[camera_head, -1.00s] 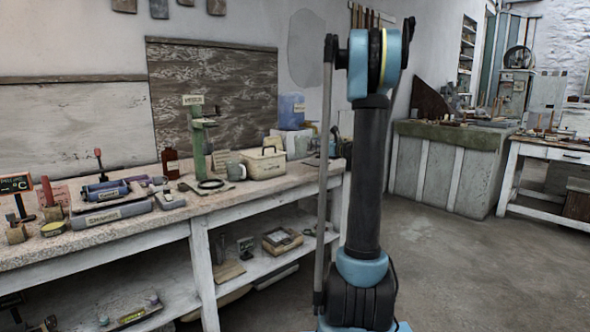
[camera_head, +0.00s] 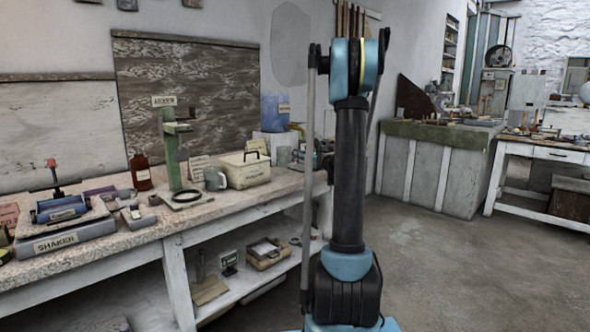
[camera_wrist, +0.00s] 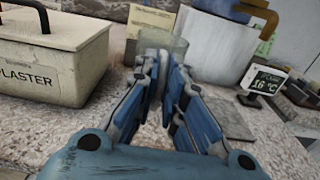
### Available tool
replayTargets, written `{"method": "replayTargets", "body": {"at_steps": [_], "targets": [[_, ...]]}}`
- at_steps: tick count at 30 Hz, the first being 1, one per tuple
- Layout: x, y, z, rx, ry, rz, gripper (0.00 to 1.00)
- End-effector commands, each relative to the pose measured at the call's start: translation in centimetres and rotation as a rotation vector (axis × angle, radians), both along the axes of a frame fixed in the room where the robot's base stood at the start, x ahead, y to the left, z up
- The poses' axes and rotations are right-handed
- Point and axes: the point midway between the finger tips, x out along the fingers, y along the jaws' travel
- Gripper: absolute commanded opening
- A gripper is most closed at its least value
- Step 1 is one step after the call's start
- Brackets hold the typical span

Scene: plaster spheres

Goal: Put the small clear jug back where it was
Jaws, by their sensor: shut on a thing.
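The small clear jug (camera_wrist: 178,45) shows as a pale see-through rim and wall just beyond my fingertips in the wrist view. My gripper (camera_wrist: 160,88) is shut on it, and the fingers hide most of its lower part. In the head view a small greyish see-through vessel, apparently the jug (camera_head: 284,156), stands out just right of the plaster box. My arm hides most of the gripper there. I cannot tell whether the jug's base touches the bench.
The cream plaster box (camera_wrist: 50,60) is close on the left. A whitish bucket (camera_wrist: 215,48) is behind the jug, and a small 16 °C display (camera_wrist: 262,84) is at right. A grey mug (camera_head: 215,178) and green stand (camera_head: 170,150) are further left on the bench (camera_head: 225,203).

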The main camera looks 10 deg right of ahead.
Motion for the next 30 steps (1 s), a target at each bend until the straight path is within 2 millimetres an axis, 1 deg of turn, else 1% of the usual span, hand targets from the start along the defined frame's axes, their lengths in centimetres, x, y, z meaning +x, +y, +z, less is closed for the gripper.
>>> {"method": "replayTargets", "body": {"at_steps": [4,9,12,15,23,24,26,27,30], "targets": [[0.0,-0.2,-1.0,0.000,0.000,-0.002,0.00],[0.0,-0.4,-3.1,0.000,0.000,-0.004,0.00],[0.0,-0.4,-4.0,0.000,0.000,-0.005,0.00],[-0.1,-0.5,-4.4,0.000,0.000,-0.005,0.00],[-0.1,-0.5,-4.4,0.000,0.000,-0.005,0.00],[0.0,-0.5,-4.4,0.000,0.000,-0.005,0.12],[0.0,-0.5,-4.4,0.000,0.000,-0.005,0.26],[0.0,-0.5,-4.4,0.000,0.000,-0.005,0.30],[0.0,-0.5,-4.4,0.000,0.000,-0.005,0.30]]}}
